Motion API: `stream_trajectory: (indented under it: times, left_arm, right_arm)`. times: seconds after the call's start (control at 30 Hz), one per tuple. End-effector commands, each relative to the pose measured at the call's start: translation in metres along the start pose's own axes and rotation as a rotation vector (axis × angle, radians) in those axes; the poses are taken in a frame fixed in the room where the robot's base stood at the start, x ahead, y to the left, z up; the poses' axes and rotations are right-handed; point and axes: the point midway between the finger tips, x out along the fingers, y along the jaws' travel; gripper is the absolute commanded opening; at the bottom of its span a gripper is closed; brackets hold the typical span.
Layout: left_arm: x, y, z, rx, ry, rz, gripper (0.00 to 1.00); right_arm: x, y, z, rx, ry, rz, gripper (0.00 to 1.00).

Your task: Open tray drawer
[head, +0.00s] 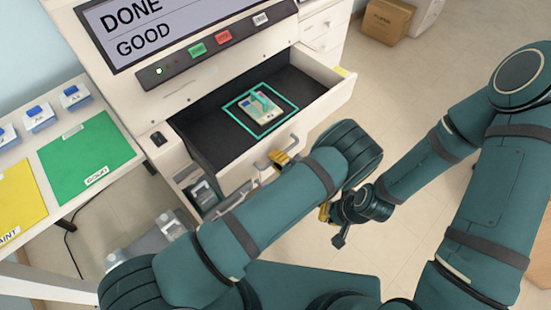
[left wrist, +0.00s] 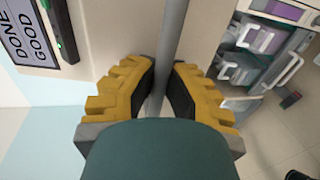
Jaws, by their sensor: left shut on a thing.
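The tray drawer (head: 212,149) is pulled out from the white machine, its dark inside showing. In it lies a small pale tray with colored marks (head: 261,107), framed by a teal outline. My left gripper (head: 281,161) is at the drawer's front, shut on the grey drawer handle (head: 262,163). In the left wrist view the handle (left wrist: 171,50) passes between the yellow fingers (left wrist: 160,92). My right gripper (head: 329,213) hangs over the floor, in front of the drawer and apart from it; its fingers are mostly hidden.
A screen (head: 150,22) reads DONE and GOOD, with green, red and white buttons below. A side table at left holds a green mat (head: 85,155), a yellow mat (head: 18,198) and blue-topped boxes. A cardboard box (head: 386,22) stands on the floor behind.

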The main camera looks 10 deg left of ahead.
Motion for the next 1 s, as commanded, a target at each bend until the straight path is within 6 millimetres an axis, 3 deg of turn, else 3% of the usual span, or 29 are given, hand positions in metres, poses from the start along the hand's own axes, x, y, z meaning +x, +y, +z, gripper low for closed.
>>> stream_trajectory:
  times: [0.27, 0.3, 0.4, 0.77, 1.0]
  left_arm:
    - [0.0, 0.0, 0.0, 0.0, -0.001, 0.0, 0.0]
    - [0.0, 0.0, 0.0, 0.0, -0.001, 0.0, 0.15]
    - [0.0, 0.0, 0.0, -0.001, -0.001, 0.0, 0.43]
    - [-0.001, 0.004, 0.001, -0.001, -0.001, 0.0, 0.43]
    - [-0.008, 0.041, 0.001, -0.004, -0.001, 0.002, 0.44]
  right_arm:
    - [0.0, 0.0, 0.0, 0.0, 0.0, 0.0, 0.0]
    - [0.0, 0.0, 0.0, 0.0, 0.0, 0.0, 0.0]
    - [0.0, 0.0, 0.0, 0.0, 0.0, 0.0, 0.0]
    - [0.0, 0.0, 0.0, 0.0, 0.0, 0.0, 0.0]
    - [0.0, 0.0, 0.0, 0.0, 0.0, 0.0, 0.0]
